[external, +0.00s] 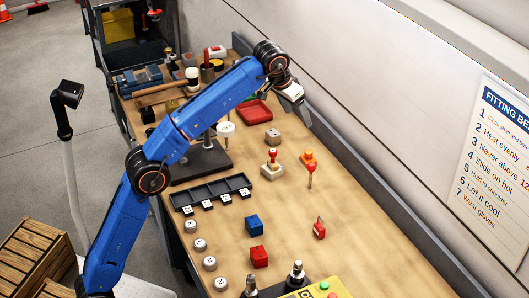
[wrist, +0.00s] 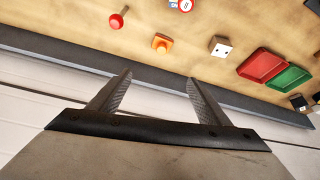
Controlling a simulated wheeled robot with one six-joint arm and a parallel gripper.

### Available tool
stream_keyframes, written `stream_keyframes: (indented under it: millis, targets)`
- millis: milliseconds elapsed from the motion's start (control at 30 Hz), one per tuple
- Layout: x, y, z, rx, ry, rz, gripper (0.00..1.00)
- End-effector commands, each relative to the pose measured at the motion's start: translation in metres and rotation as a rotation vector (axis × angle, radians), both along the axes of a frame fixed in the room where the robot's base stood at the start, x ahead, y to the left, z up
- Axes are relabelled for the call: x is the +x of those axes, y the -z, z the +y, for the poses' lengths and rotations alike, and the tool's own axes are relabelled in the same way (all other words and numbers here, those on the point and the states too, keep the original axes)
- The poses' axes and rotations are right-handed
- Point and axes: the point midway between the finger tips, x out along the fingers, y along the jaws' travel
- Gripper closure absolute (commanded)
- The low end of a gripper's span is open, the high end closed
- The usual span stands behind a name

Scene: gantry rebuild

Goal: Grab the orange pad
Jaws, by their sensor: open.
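The orange pad (external: 308,156) is a small orange piece with a raised knob, lying on the wooden bench right of centre. In the wrist view the orange pad (wrist: 162,44) shows just beyond the fingertips, roughly centred between them. My gripper (external: 299,104) is above the back part of the bench near the wall side, apart from the pad. In the wrist view my gripper (wrist: 157,80) has its two fingers spread with nothing between them.
A red-headed peg (external: 311,173) stands close to the pad. A red-knobbed stamp (external: 272,163) and a dotted cube (external: 273,136) are to its left. A red tray (wrist: 262,65) and a green tray (wrist: 288,77) lie to the right. The bench's raised edge (external: 375,190) runs along the wall.

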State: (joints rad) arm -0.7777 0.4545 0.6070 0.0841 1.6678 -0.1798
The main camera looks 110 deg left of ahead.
Motion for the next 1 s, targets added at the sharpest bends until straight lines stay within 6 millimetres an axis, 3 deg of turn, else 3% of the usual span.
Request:
stream_keyframes:
  millis: [733, 1000]
  targets:
    - [0.001, 0.051, 0.000, 0.000, 0.001, 0.000, 0.29]
    - [0.010, 0.091, 0.014, -0.001, 0.001, 0.001, 0.29]
